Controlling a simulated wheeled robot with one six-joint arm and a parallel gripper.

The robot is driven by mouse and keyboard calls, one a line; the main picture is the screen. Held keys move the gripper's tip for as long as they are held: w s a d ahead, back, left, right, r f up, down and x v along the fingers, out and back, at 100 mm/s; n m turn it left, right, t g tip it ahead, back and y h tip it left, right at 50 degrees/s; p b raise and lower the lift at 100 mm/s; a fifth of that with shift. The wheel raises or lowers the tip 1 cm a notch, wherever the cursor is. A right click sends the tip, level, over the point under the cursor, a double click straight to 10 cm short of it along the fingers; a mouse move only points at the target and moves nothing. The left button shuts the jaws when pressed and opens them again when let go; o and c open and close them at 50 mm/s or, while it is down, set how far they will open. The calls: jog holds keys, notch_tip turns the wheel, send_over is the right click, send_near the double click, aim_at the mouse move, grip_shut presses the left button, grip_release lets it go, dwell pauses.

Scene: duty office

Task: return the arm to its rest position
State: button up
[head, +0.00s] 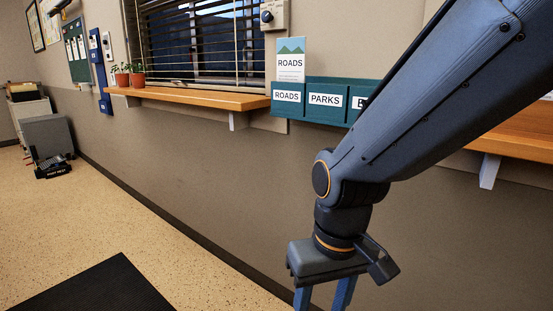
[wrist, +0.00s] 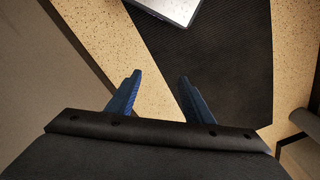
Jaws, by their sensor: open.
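My gripper (wrist: 155,92) shows in the wrist view with its two blue fingers apart and nothing between them. It points down toward the speckled floor and the edge of a black mat. In the head view my arm reaches down from the upper right, and the gripper (head: 323,298) hangs in front of the wall, its fingertips cut off by the bottom edge. It touches nothing that I can see.
A wooden shelf (head: 200,98) with two potted plants (head: 137,76) runs under the window. A teal rack (head: 313,112) with a ROADS leaflet (head: 290,62) is behind my arm. A black mat (head: 95,287) lies on open floor. A grey cabinet (head: 46,134) stands far left.

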jog(key=s+d+r+m+p, duration=0.2)
jog(key=d+r+m+p, duration=0.1)
jog(key=d+r+p, duration=0.9)
jog(key=shift+s+r+h+p, duration=0.3)
jog(key=shift+r+p, duration=1.15)
jog(key=shift+p, duration=1.7)
